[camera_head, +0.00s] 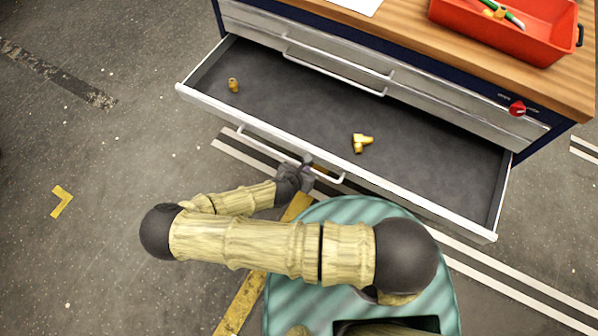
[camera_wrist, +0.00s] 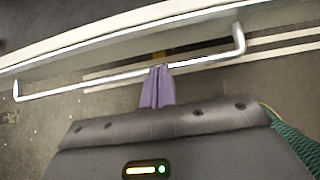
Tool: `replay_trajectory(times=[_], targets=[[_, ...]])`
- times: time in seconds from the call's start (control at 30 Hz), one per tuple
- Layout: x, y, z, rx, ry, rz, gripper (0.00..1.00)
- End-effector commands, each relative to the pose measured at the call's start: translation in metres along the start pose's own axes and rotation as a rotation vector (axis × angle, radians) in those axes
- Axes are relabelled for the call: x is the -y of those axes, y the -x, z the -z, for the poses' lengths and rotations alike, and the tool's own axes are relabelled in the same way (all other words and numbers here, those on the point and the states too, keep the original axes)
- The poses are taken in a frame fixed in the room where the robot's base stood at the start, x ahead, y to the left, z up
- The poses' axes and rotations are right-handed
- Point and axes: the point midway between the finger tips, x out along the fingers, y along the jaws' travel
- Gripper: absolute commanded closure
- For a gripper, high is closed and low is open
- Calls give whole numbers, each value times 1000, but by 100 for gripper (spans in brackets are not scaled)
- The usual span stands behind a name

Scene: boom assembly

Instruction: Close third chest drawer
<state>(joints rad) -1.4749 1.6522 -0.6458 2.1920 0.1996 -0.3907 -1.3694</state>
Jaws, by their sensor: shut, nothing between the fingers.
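The chest drawer (camera_head: 290,112) is pulled out in the head view, its grey floor showing. Its bar handle (camera_head: 270,143) runs along the white front. My gripper (camera_head: 307,163) is at the handle, near the middle of the drawer front. In the wrist view the handle (camera_wrist: 100,82) crosses the picture, and my shut purple fingers (camera_wrist: 158,75) have their tips at the bar. Nothing shows between the fingers. I cannot tell whether the tips touch the bar.
Two brass fittings lie in the drawer, one left (camera_head: 233,85) and one near the middle (camera_head: 361,142). The upper drawers (camera_head: 420,88) look shut. A red bin (camera_head: 500,28) stands on the wooden top (camera_head: 400,20). Open floor (camera_head: 90,150) lies to the left.

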Motion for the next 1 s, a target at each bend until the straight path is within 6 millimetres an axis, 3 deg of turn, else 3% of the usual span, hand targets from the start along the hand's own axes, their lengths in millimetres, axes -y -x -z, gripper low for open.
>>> replay_trajectory(times=[0.3,1.0], targets=[[1,-26,-27,-1,-1,2,100],[-5,-34,-33,1,8,-10,100]])
